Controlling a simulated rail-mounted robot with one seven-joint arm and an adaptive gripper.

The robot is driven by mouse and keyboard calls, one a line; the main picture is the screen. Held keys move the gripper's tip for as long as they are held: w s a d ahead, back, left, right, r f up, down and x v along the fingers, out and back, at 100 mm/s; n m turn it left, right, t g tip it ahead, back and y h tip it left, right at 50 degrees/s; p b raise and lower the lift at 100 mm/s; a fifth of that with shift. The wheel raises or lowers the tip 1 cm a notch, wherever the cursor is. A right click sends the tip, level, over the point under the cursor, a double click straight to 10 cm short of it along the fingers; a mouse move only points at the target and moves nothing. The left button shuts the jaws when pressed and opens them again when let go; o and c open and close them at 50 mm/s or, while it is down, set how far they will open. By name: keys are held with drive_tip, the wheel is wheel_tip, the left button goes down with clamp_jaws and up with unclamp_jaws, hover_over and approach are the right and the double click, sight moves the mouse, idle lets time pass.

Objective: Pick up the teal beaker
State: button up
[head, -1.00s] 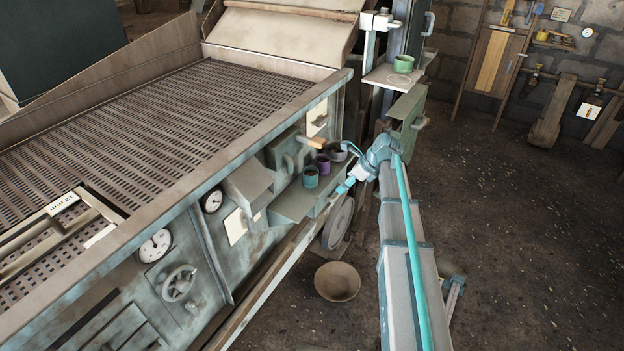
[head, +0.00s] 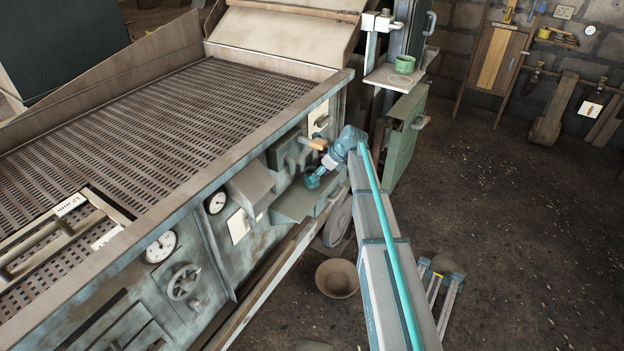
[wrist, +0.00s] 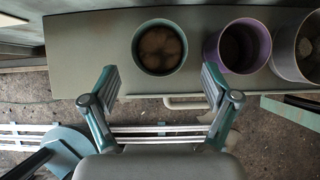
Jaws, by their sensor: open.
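The teal beaker (wrist: 159,47) stands on a grey shelf (wrist: 90,50), seen from above in the wrist view, with brownish contents or bottom showing inside. My gripper (wrist: 160,80) is open and empty. Its two fingers spread wider than the beaker, with the tips just short of its near rim in the picture and roughly centred on it. In the head view my gripper (head: 314,178) is at the shelf on the machine's side and mostly hides the beakers there. The gap in height between fingers and beaker is hard to tell.
A purple beaker (wrist: 238,46) stands close to the right of the teal one, and a grey beaker (wrist: 298,48) is beyond it. A green cup (head: 404,64) sits on a separate shelf. A bowl (head: 337,278) lies on the floor below.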

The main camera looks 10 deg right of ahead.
sight(308, 171)
drive_tip(key=p+x, duration=0.1)
drive_tip(key=x, duration=0.4)
drive_tip(key=shift+w+a, duration=0.25)
drive_tip(key=shift+c, duration=0.4)
drive_tip(key=c, duration=1.3)
drive_tip(key=shift+d, duration=0.1)
drive_tip(key=shift+c, duration=0.2)
drive_tip(key=shift+s+r, duration=0.1)
